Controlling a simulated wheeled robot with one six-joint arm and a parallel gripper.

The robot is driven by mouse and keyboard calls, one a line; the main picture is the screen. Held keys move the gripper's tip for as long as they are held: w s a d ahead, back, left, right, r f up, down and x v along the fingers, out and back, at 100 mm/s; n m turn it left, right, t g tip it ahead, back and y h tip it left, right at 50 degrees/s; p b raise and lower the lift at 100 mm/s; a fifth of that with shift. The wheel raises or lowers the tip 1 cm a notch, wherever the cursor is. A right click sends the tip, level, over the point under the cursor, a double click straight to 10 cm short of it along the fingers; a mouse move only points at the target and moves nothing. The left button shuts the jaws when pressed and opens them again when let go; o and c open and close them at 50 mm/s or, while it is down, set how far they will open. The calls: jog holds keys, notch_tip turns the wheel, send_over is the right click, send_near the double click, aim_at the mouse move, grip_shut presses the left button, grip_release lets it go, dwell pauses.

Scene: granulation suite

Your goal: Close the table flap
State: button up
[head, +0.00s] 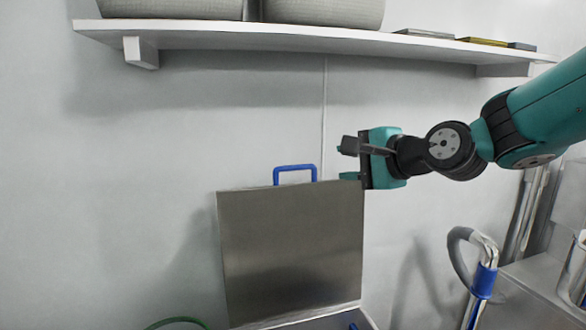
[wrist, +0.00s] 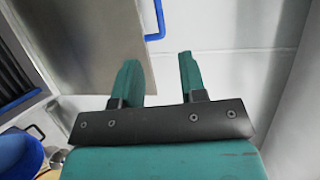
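The table flap (head: 292,250) is a square brushed-metal panel standing raised, almost upright, in front of the wall. A blue U-shaped handle (head: 295,168) sticks up from its top edge. In the wrist view the flap (wrist: 90,40) fills the upper left, with part of the blue handle (wrist: 160,22) at the top. My gripper (head: 347,160) is at the flap's top right corner, to the right of the handle. In the wrist view its two teal fingers (wrist: 157,62) are apart with nothing between them. I cannot tell whether a finger touches the flap.
A white wall shelf (head: 290,37) with two grey containers (head: 320,10) runs above my arm. A pipe with a blue sleeve (head: 484,280) and a metal surface (head: 540,290) stand at the lower right. A green hose (head: 178,321) shows at the bottom. The wall left of the flap is clear.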

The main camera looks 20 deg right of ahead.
aim_at(295, 168)
jog(key=p+x, duration=0.4)
jog(key=x, duration=1.1)
jog(key=shift+a, duration=0.2)
jog(key=shift+w+a+f+p, duration=0.25)
jog(key=shift+w+p, duration=0.1)
jog(key=shift+w, duration=0.15)
grip_shut()
